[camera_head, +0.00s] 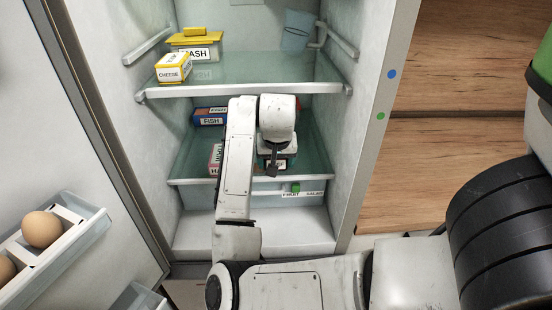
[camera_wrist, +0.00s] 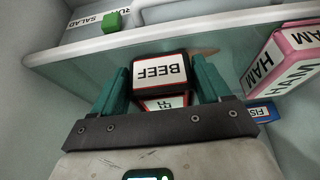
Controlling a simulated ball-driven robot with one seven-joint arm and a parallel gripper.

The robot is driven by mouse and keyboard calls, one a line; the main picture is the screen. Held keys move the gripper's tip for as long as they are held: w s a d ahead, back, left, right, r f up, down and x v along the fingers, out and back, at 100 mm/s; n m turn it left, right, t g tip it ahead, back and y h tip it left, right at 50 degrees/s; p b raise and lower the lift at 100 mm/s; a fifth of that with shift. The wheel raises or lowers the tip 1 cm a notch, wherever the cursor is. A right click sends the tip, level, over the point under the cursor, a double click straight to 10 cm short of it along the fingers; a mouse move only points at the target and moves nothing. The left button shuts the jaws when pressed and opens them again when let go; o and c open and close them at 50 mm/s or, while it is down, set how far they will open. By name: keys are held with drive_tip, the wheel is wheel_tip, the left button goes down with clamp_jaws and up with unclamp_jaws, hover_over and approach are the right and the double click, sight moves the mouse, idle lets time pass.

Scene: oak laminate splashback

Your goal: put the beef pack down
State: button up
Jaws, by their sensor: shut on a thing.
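The beef pack (camera_wrist: 162,72) is a dark box with white labels and a red border. In the wrist view it sits between the teal fingers of my gripper (camera_wrist: 160,85), which is shut on it. In the head view my gripper (camera_head: 275,160) is inside the fridge, over the right part of the lower glass shelf (camera_head: 235,179). My arm and gripper hide most of the pack there. I cannot tell whether the pack touches the shelf.
The ham pack (camera_wrist: 285,62) is beside my gripper, left on the shelf in the head view (camera_head: 215,158). The fish pack (camera_head: 210,117) lies further back. The upper shelf (camera_head: 250,88) holds cheese (camera_head: 173,68) and a yellow-lidded box (camera_head: 196,44). A drawer (camera_head: 255,192) is below.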

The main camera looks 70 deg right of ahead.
drive_tip(key=shift+d, duration=0.15)
drive_tip(key=o, duration=1.3)
drive_tip(key=shift+f, duration=0.1)
drive_tip(key=shift+o, duration=0.2)
drive_tip(key=v, duration=1.2)
